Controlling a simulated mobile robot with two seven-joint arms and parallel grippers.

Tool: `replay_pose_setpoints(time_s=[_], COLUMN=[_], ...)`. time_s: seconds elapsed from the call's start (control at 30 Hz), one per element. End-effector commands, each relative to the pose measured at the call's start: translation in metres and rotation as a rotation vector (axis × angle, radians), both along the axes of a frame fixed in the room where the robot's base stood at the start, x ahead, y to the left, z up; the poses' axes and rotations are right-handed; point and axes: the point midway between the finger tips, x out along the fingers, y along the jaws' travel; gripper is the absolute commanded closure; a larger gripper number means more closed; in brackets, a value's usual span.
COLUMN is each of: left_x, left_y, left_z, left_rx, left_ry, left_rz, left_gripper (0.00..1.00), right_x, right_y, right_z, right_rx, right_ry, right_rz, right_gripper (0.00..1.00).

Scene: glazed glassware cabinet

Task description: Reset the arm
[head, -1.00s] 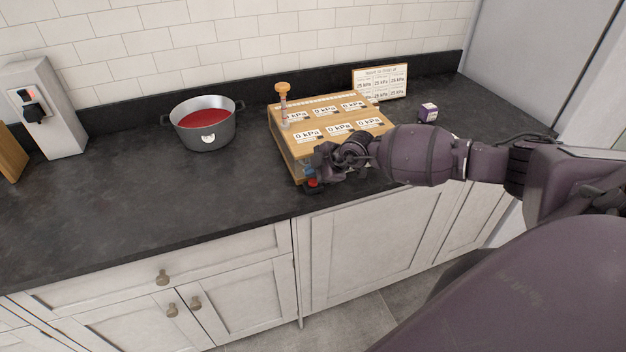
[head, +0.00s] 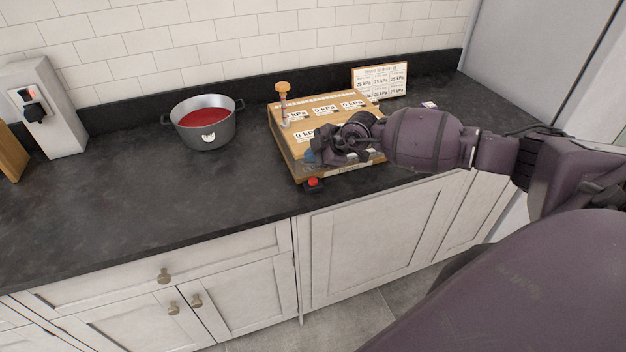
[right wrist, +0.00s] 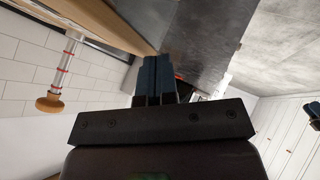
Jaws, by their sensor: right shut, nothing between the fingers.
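My right arm reaches in from the right of the head view. Its gripper (head: 312,157) is over the front left part of a wooden box (head: 290,158) with several "0 kPa" labels on top. In the right wrist view the two dark fingers (right wrist: 155,78) are together, with nothing seen between them. A red button on a black base (head: 313,184) sits at the box's front left corner, just below the gripper and apart from it. A wooden-knobbed plunger (head: 283,90) stands at the box's back left; its knob also shows in the right wrist view (right wrist: 49,104).
A grey pot of red liquid (head: 205,124) stands left of the box. A sign with "25 kPa" labels (head: 380,79) leans behind it. A small box (head: 429,105) is partly hidden by my right arm. The counter's front left is clear.

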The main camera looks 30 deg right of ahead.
Motion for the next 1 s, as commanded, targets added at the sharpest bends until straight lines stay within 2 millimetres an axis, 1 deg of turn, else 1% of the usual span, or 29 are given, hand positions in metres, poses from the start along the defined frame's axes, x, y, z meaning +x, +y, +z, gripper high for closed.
replay_pose_setpoints(time_s=[0.67, 0.77, 0.87, 0.9, 1.0], left_x=[0.0, 0.0, 0.0, 0.001, 0.001], left_y=[0.0, 0.0, 0.0, 0.0, 0.0], left_z=[0.0, -0.001, -0.002, -0.003, -0.006], left_rx=[0.0, 0.0, 0.0, 0.0, 0.0], left_ry=[0.0, -0.001, -0.002, -0.002, -0.003], left_rz=[0.0, 0.0, 0.0, 0.0, 0.0], left_gripper=[0.57, 0.57, 0.57, 0.57, 0.57], right_x=[-0.001, -0.008, -0.023, -0.031, -0.053], right_y=[0.002, 0.015, 0.044, 0.059, 0.094], right_z=[-0.002, -0.01, -0.026, -0.032, -0.044], right_rx=[0.006, 0.047, 0.14, 0.192, 0.333], right_ry=[-0.001, -0.004, -0.023, -0.038, -0.096], right_rz=[0.004, 0.031, 0.083, 0.104, 0.136], right_gripper=[1.0, 1.0, 1.0, 1.0, 1.0])
